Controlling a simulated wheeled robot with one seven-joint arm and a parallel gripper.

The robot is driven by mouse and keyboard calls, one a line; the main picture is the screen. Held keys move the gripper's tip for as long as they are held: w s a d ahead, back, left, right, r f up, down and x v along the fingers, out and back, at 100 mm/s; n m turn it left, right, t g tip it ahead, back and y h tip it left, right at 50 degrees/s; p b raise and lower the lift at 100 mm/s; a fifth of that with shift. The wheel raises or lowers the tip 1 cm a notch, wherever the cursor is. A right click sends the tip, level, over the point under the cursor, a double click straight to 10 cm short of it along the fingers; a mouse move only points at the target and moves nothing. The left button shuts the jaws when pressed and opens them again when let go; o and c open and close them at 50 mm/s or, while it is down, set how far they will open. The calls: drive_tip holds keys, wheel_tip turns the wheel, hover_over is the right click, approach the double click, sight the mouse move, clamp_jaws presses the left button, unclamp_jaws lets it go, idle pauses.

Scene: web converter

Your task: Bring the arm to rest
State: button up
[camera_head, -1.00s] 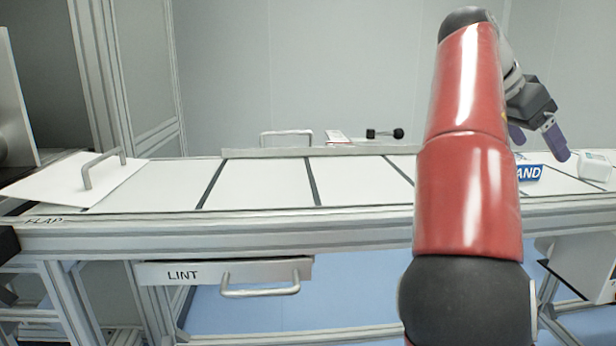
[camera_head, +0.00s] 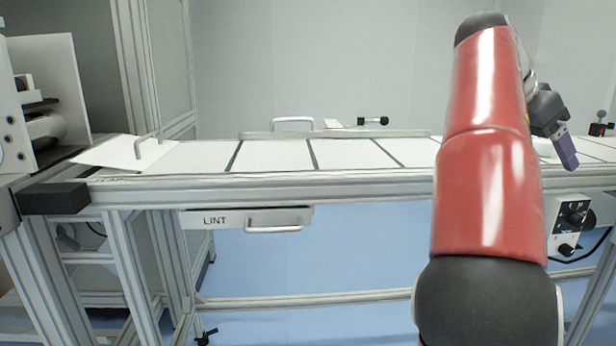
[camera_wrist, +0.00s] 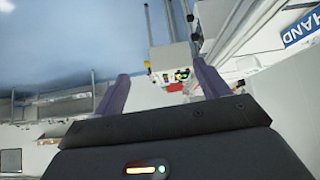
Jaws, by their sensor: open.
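My gripper (camera_head: 566,150) shows at the right in the head view, behind my red arm, above the right part of the table. In the wrist view my gripper (camera_wrist: 160,92) has its two purple fingers wide apart with nothing between them. It is open and empty. My red arm stands bent upright in front of the table and hides part of it. The far finger is mostly hidden in the head view.
The white-panelled table (camera_head: 275,155) runs across the view, with a LINT drawer (camera_head: 250,220) below it. A control box (camera_head: 568,225) hangs at the right. A blue HAND label (camera_wrist: 300,28) shows in the wrist view.

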drive_tip(key=s+a+f+n+t+y, duration=0.1)
drive_tip(key=s+f+n+y, duration=0.15)
drive_tip(key=f, duration=0.35)
drive_tip(key=s+a+f+n+t+y, duration=0.1)
drive_tip(key=s+f+n+y, duration=0.1)
drive_tip(key=f+n+y, duration=0.3)
drive_tip(key=s+a+f+n+t, duration=0.1)
drive_tip(key=s+a+f+n, duration=0.1)
drive_tip(key=s+a+f, duration=0.2)
drive_tip(key=s+a+f+n+t, duration=0.1)
drive_tip(key=s+a+f+n, duration=0.2)
drive_tip(key=a, duration=0.7)
wheel_tip(320, 180, down, 5)
drive_tip(key=shift+s+r+n+y, duration=0.15)
drive_tip(key=shift+s+n+y, duration=0.25)
drive_tip(key=shift+s, duration=0.55)
drive_tip(key=s+a+f+n, duration=0.1)
drive_tip(key=s+a+f, duration=0.1)
drive_tip(key=s+a+f+n, duration=0.1)
drive_tip(key=s+a+f, duration=0.1)
drive_tip(key=f, duration=0.1)
drive_tip(key=s+a+f+n, duration=0.1)
drive_tip(key=s+a+f, duration=0.1)
drive_tip(key=shift+f+t, duration=0.4)
drive_tip(key=shift+c, duration=0.2)
